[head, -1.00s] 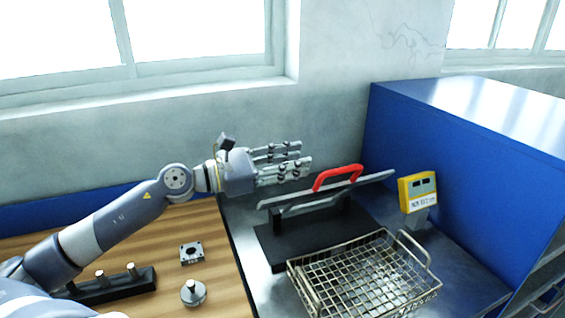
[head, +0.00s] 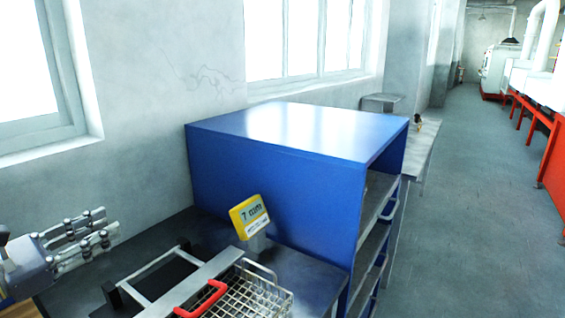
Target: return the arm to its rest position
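My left gripper (head: 112,223) shows at the left edge of the head view, its fingers pointing right. The two fingers are spread with a narrow gap, and nothing shows between them. It is in the air, left of the yellow sign and clear of the red-handled device. Most of the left arm is cut off by the frame's left edge. My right gripper is not in view.
The red handle (head: 203,299) sits on a metal frame beside a wire basket (head: 262,302) at the bottom. A yellow sign (head: 250,217) stands behind them. A large blue cabinet (head: 265,185) fills the middle. The aisle floor (head: 480,200) at right is clear.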

